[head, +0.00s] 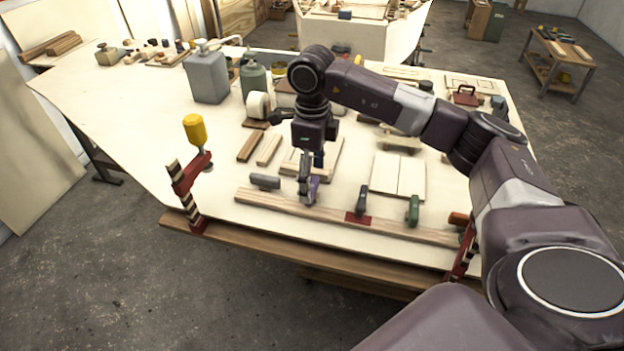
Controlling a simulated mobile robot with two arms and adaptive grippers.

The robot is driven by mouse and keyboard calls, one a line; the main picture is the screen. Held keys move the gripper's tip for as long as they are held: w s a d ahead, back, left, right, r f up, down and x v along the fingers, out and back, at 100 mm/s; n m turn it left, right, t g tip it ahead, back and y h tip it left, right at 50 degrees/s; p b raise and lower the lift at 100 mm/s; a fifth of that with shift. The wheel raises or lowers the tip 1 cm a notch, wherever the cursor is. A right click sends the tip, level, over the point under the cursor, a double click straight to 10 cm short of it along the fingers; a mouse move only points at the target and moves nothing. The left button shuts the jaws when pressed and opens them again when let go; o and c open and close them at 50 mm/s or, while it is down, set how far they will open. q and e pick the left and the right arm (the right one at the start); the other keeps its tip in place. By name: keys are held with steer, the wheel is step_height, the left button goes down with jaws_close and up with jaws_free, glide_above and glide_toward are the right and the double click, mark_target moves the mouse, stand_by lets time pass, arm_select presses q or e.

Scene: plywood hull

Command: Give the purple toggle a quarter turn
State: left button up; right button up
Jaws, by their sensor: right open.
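The purple toggle (313,190) stands on a long wooden strip (270,203) near the bench's front edge. My right gripper (307,198) points down at it, with its fingers around or just beside the toggle; I cannot tell whether they touch it. The gripper is open, and its fingers hide part of the toggle. My left gripper is not in view.
A red clamp with a yellow handle (195,131) rises at the bench's front left. Wooden blocks (251,146), a tape roll (258,105) and a grey canister (207,78) stand behind. The bench's left part is mostly clear.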

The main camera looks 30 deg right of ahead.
steer(key=shift+w+d+f, duration=0.1)
steer(key=shift+w+f, duration=0.1)
steer(key=shift+f, duration=1.05)
steer(key=shift+c, duration=1.4)
steer(key=c, duration=0.8)
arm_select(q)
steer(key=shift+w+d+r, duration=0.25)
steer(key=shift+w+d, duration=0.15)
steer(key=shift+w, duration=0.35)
arm_select(e)
steer(key=shift+c, duration=0.4)
